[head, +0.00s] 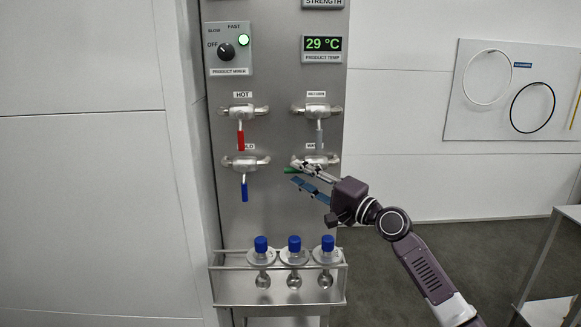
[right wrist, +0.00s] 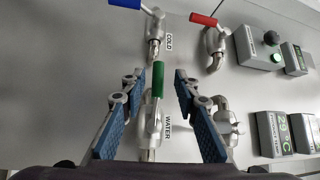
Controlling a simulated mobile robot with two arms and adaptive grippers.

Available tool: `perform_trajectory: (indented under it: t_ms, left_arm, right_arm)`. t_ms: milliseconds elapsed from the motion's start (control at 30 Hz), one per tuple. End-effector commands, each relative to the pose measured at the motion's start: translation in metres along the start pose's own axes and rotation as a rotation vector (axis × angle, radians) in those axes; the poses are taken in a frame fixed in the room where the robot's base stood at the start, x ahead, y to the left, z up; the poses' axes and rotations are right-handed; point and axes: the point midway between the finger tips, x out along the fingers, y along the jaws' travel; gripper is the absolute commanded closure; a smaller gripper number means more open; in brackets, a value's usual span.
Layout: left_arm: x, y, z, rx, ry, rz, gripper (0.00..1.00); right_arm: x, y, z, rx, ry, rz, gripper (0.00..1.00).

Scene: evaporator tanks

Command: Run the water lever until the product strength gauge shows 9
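The water lever (head: 291,170) has a green handle and sits on the lower right valve of the steel panel. Its handle points left, lying sideways along the valve. In the right wrist view the green handle (right wrist: 158,80) stands between the two blue-padded fingers of my right gripper (head: 299,176), with gaps on both sides. The right gripper is open. The product strength gauge is cut off at the top of the head view; only its label (head: 323,3) shows. My left gripper is not in view.
Close by are the red hot lever (head: 241,140), the blue cold lever (head: 245,190) and a grey lever (head: 319,137), all hanging down. The mixer switch (head: 227,51) and a 29 °C display (head: 323,44) sit above. Blue-capped bottles (head: 294,254) stand in a rack below.

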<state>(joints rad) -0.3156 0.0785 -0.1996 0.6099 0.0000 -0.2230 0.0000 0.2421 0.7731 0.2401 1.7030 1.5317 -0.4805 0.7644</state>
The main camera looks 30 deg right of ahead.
Motion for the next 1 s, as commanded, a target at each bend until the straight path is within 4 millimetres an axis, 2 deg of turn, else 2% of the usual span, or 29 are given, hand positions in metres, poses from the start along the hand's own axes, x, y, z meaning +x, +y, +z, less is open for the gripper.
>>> perform_trajectory:
  t_ms: [167, 300, 433, 633, 667, 900, 1000]
  left_arm:
    - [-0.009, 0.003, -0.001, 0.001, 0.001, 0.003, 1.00]
    - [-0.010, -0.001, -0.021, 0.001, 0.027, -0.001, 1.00]
    - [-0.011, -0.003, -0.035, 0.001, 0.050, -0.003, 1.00]
    - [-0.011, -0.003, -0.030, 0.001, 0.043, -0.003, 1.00]
    - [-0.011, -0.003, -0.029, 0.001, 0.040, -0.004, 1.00]
    - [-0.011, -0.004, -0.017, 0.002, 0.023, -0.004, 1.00]
    - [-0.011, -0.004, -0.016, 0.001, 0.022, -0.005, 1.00]
  right_arm:
    - [0.022, -0.002, -0.001, 0.001, 0.001, -0.001, 0.71]
    - [0.031, -0.001, 0.000, 0.000, 0.001, -0.001, 0.71]
    - [0.034, 0.000, 0.000, -0.001, 0.000, 0.000, 0.71]
    - [0.034, 0.001, 0.001, -0.001, 0.000, 0.001, 0.71]
    - [0.034, 0.001, 0.000, -0.001, 0.000, 0.001, 0.72]
    - [0.034, 0.000, 0.000, -0.001, 0.000, 0.001, 0.99]
    - [0.034, 0.000, 0.000, -0.001, 0.000, 0.000, 1.00]
